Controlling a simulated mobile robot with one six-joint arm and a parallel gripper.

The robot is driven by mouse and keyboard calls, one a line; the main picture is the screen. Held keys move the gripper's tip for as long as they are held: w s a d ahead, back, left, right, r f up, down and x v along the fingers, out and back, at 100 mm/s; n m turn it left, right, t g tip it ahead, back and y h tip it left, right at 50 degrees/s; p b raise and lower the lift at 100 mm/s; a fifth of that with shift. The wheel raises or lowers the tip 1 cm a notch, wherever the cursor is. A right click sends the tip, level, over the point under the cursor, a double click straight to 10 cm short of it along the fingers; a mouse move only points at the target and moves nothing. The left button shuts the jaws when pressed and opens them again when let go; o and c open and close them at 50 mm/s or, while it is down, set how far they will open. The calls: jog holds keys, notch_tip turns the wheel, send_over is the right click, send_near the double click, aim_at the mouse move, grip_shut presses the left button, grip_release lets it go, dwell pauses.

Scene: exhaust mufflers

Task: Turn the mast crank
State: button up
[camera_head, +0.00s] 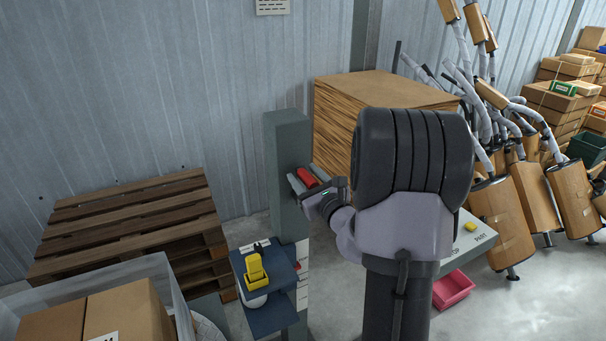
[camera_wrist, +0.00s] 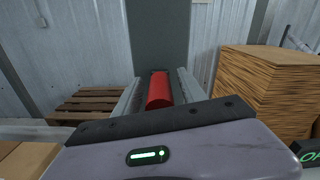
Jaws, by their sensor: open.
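The mast (camera_head: 287,165) is a grey-green upright post in the middle of the head view; it also fills the top centre of the wrist view (camera_wrist: 157,35). The crank's red handle (camera_head: 307,178) sticks out from the mast's front. In the wrist view the red handle (camera_wrist: 159,90) lies between the two fingers. My gripper (camera_head: 304,179) is open, with one finger on each side of the handle. A gap shows at least on the right side of the handle in the wrist view. The crank's arm and pivot are hidden.
A blue shelf (camera_head: 272,314) with a yellow device (camera_head: 256,272) is below the crank. Stacked pallets (camera_head: 130,225) stand left, a box in a clear bin (camera_head: 125,312) lower left. A stack of brown sheets (camera_head: 372,92) stands behind my arm, with mufflers (camera_head: 505,215) at right.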

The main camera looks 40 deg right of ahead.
jog(key=shift+w, duration=0.25)
grip_shut()
dwell(1.4)
